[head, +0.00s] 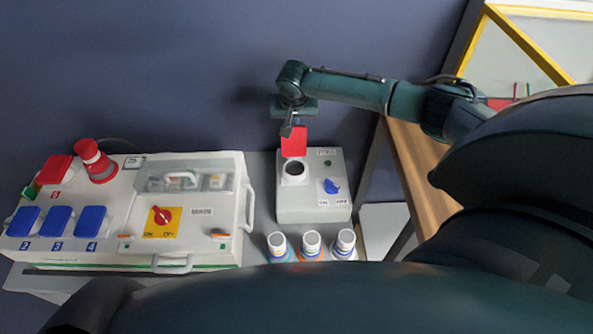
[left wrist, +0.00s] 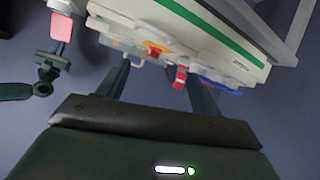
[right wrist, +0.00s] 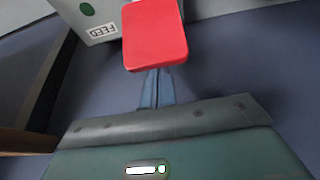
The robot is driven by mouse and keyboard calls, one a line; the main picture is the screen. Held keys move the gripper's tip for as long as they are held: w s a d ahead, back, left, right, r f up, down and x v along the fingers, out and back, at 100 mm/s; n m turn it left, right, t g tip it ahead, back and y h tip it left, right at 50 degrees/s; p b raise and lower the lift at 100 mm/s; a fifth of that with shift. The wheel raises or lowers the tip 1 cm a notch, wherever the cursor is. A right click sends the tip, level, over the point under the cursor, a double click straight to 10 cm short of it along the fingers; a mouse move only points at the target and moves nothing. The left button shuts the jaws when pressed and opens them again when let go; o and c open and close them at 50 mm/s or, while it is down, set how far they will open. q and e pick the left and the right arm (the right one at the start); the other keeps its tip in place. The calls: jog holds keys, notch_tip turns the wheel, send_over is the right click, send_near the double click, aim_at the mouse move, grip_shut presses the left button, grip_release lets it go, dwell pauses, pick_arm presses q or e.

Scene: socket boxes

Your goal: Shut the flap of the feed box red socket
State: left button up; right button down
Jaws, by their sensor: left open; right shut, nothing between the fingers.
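The feed box (head: 314,205) is a small grey-white box on the bench. Its red flap (head: 294,141) stands raised at the back of the round dark socket (head: 294,169). My right gripper (head: 287,128) is shut and empty, at the top rear of the flap. In the right wrist view the flap (right wrist: 155,36) fills the upper middle, and the right fingertips (right wrist: 157,72) end at its lower edge, partly hidden; I cannot tell whether they touch. My left gripper (left wrist: 158,65) is open and empty in the left wrist view; the flap (left wrist: 61,27) shows at its upper left.
A larger white box (head: 195,235) with blue and red sockets, a red plug (head: 96,160) and a rotary switch stands left. Three small white containers (head: 311,245) stand in front of the feed box. A wooden surface (head: 425,180) lies right; a wall rises behind.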

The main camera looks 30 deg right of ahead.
jog(key=shift+f, duration=0.4)
jog(key=shift+f, duration=0.1)
